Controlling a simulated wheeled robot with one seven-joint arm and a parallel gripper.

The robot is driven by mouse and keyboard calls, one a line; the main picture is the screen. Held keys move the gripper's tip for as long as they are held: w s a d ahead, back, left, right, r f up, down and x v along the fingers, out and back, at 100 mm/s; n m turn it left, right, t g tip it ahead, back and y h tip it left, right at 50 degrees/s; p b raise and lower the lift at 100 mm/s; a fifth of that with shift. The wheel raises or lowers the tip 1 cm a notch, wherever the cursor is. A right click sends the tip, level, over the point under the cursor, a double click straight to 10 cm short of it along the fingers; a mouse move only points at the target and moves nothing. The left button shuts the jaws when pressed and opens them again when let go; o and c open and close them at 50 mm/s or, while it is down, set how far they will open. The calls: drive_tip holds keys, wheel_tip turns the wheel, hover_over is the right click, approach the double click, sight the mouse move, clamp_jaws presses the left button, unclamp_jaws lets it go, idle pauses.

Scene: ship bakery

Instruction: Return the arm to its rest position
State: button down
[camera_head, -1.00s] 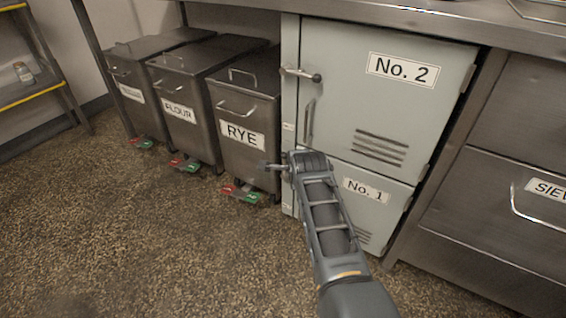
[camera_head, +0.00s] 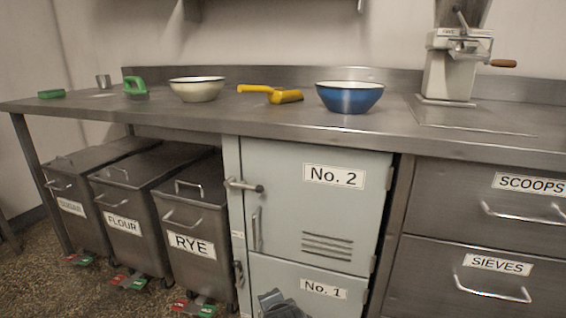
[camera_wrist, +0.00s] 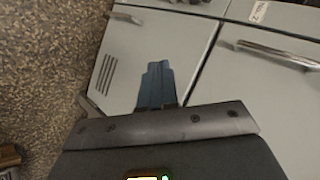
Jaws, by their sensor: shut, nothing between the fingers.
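My gripper (camera_wrist: 157,85) shows in the wrist view as one narrow blue-grey block, its fingers together with nothing between them. It hangs in front of the pale grey-green locker doors. In the head view only a dark piece of my arm shows at the bottom edge, in front of the lower door marked No. 1 (camera_head: 318,288). The gripper's fingertips cannot be made out there. The upper door marked No. 2 (camera_head: 310,215) is shut.
Bins for sugar, flour and rye (camera_head: 188,243) stand left of the lockers. Drawers for scoops and sieves (camera_head: 493,263) are on the right. The steel counter (camera_head: 300,125) above holds a cream bowl (camera_head: 197,90), a yellow tool (camera_head: 272,94), a blue bowl (camera_head: 349,97) and a mill (camera_head: 452,65).

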drive_tip(key=s+d+f+n+t+h, duration=0.1)
drive_tip(key=s+d+f+n, duration=0.15)
drive_tip(key=s+d, duration=0.65)
drive_tip(key=s+d+f+n+t, duration=0.15)
drive_tip(key=s+d+f, duration=0.25)
drive_tip(key=s+d, duration=0.5)
drive_tip(key=s+d+r+n+t, duration=0.1)
drive_tip(key=s+d+r+n, duration=0.25)
drive_tip(key=s, duration=0.65)
drive_tip(key=s+d+r+n, duration=0.2)
drive_tip(key=s+d+r, duration=0.15)
drive_tip(key=s, duration=0.55)
drive_tip(key=s+r+n+t+h, duration=0.2)
drive_tip(key=s+r+n, duration=0.1)
drive_tip(key=s+r, duration=1.25)
wheel_tip(320, 180, up, 25)
drive_tip(key=p, duration=2.3)
drive_tip(key=shift+w+d, duration=0.15)
drive_tip(key=shift+w, duration=0.3)
drive_tip(key=shift+f, duration=0.15)
